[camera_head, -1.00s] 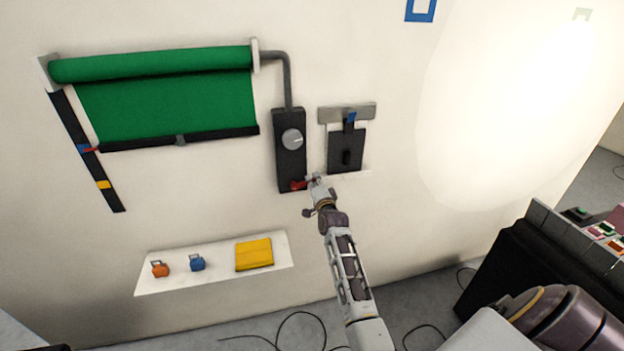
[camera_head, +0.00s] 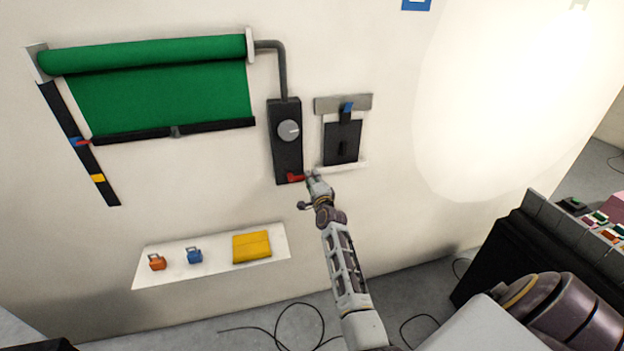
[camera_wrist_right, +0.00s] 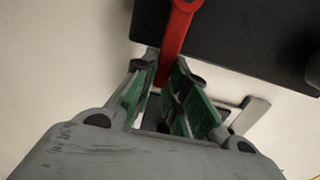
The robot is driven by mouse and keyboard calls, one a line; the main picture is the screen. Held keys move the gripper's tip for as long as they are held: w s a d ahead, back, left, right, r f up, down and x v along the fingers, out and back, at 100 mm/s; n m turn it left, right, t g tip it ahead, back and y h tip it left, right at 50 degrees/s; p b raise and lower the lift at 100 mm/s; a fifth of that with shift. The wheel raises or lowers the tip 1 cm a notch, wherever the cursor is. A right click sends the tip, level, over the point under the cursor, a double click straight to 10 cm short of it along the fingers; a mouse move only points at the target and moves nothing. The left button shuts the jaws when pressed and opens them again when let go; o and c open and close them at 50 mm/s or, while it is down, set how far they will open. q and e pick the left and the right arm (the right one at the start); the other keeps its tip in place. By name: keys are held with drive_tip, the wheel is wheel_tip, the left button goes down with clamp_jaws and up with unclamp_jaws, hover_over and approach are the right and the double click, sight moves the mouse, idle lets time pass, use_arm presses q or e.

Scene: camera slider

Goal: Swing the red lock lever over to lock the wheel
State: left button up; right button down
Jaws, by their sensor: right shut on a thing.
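The red lock lever (camera_head: 294,178) is at the bottom of the black control box (camera_head: 286,155) on the wall. A round grey wheel (camera_head: 288,131) sits on the box above it. My right gripper (camera_head: 311,177) is at the lever's right end. In the right wrist view the red lever (camera_wrist_right: 175,38) runs down from its pivot on the black box (camera_wrist_right: 240,40), its lower end between the green-padded fingers of my right gripper (camera_wrist_right: 168,98), which is shut on it. The fingers partly hide that end. My left gripper is not in view.
A green roller screen (camera_head: 165,95) hangs left of the box. A black panel with a blue-tipped part (camera_head: 343,140) is just right of it, above a small white ledge. A white shelf (camera_head: 220,260) below holds two small padlock-like items and a yellow folded item. A console stands at far right.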

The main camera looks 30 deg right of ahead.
drive_tip(key=shift+f, duration=0.2)
drive_tip(key=c, duration=1.4)
unclamp_jaws()
drive_tip(key=shift+r, duration=0.1)
drive_tip(key=shift+c, duration=0.2)
drive_tip(key=shift+s, duration=0.15)
drive_tip(key=v, duration=0.7)
drive_tip(key=shift+s+a, duration=0.1)
drive_tip(key=shift+a, duration=0.05)
